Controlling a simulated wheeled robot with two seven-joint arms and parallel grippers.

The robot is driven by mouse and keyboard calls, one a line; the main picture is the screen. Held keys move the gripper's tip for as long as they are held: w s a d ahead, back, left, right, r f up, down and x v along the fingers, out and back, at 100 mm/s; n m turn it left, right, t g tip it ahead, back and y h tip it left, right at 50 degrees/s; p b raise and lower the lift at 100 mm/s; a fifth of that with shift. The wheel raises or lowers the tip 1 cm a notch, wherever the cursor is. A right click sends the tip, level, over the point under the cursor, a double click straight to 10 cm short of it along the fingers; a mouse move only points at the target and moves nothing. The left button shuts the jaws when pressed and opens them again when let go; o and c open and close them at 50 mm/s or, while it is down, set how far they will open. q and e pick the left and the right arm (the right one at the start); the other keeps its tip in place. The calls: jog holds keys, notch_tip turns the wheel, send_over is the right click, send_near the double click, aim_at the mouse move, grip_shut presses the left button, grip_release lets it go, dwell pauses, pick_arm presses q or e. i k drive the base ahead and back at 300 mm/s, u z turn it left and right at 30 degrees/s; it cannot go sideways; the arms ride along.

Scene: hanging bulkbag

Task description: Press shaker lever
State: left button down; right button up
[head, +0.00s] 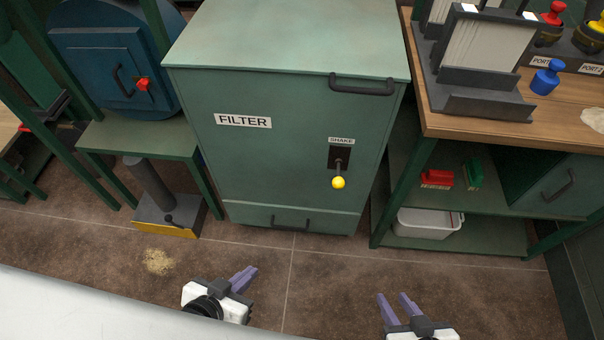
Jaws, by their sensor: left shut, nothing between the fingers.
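The shaker lever (338,181) is a short dark rod with a yellow ball knob, under a SHAKE label on the front of the green filter cabinet (270,170). The rod points downward from a dark plate. My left gripper (248,277) is shut and empty, low in front of the cabinet, to the left of the lever and apart from it. My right gripper (394,300) has its two purple fingers spread apart with nothing between them. It is below and right of the lever in the picture, also apart from it.
A wooden workbench (470,125) with a blue weight (546,77) stands at the right. A white bin (428,223) sits on its lower shelf. A blue round vessel (115,65) is at the left. Spilled powder (158,261) lies on the floor.

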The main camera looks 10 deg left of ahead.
aim_at(338, 182)
jog(key=u, duration=1.5)
jog(key=k, duration=1.05)
jog(key=z, duration=1.9)
jog(key=i, duration=0.5)
jog(key=u, duration=0.05)
